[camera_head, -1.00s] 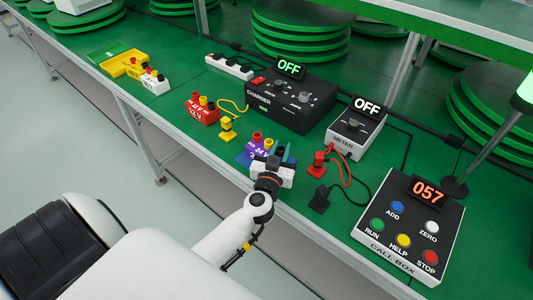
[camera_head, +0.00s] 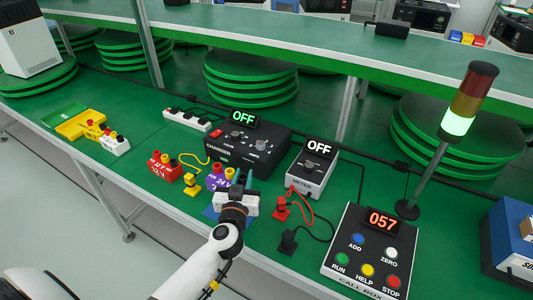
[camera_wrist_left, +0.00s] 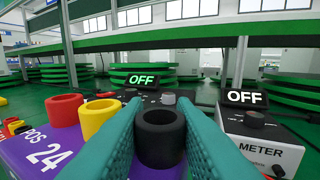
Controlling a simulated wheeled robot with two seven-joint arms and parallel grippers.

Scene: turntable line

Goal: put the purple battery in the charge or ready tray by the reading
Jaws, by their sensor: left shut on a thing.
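The purple battery (camera_head: 214,183) stands on the bench on a blue patch (camera_head: 210,213), with red, yellow and black terminals on top. The left wrist view shows its purple face (camera_wrist_left: 40,150) marked "POS 24". My left gripper (camera_head: 241,182) is shut on its black terminal (camera_wrist_left: 160,138), one teal finger on each side. The meter (camera_head: 311,170) and the charger (camera_head: 248,150) both display OFF. A yellow tray (camera_head: 70,128) and a green tray (camera_head: 62,113) lie at the left; their labels are not readable. My right gripper is not in view.
A red battery (camera_head: 160,166) and a yellow plug (camera_head: 191,186) stand left of the purple one. Red (camera_head: 281,208) and black (camera_head: 287,243) probe plugs lie to its right. White and yellow batteries (camera_head: 115,145) stand by the trays. The call box (camera_head: 370,255) displays 057.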

